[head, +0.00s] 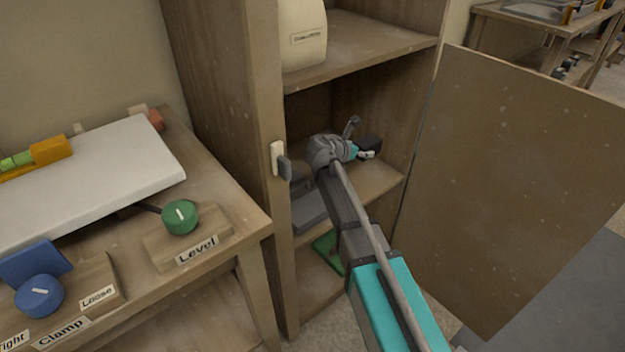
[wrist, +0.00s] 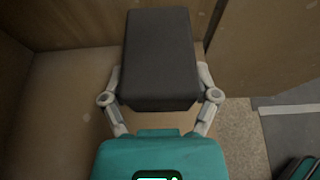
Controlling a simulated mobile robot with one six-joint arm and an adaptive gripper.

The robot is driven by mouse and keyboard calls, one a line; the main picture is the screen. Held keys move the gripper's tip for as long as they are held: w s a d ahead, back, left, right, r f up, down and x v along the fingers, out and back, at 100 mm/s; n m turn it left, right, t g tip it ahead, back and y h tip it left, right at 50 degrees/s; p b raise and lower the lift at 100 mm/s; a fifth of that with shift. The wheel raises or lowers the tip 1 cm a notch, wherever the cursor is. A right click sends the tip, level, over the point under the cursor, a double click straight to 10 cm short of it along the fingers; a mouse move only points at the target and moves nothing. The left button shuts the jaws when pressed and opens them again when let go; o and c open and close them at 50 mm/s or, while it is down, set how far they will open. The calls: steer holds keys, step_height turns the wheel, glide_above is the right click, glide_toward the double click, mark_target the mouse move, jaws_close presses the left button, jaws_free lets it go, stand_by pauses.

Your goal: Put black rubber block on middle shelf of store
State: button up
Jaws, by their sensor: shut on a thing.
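The black rubber block (wrist: 158,52) is between the two fingers of my gripper (wrist: 160,84) in the wrist view. My gripper is shut on it. In the head view the dark block (head: 371,143) shows just beyond the gripper (head: 364,154), inside the open wooden store (head: 264,120). The gripper is at the level of the compartment over the middle shelf (head: 378,180). I cannot tell whether the block touches the shelf. My arm hides part of the shelf and the store's inside.
The store's door (head: 530,180) stands open at the right. A cream container (head: 303,45) stands on the upper shelf (head: 375,45). A grey item (head: 308,211) is at the shelf's left, and a green item (head: 328,250) lies lower down. A workbench (head: 225,200) with knobs stands at the left.

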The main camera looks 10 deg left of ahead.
steer(key=b, duration=0.6)
glide_above(358, 180)
step_height(358, 180, down, 6)
steer(key=shift+f, duration=0.15)
stand_by(0.5)
steer(key=shift+f+b, duration=1.85)
steer(key=shift+b, duration=0.2)
steer(key=shift+f, duration=0.2)
steer(key=o, duration=1.1)
steer(key=shift+r, duration=0.1)
steer(key=shift+o, duration=0.2)
steer(key=shift+r, duration=0.15)
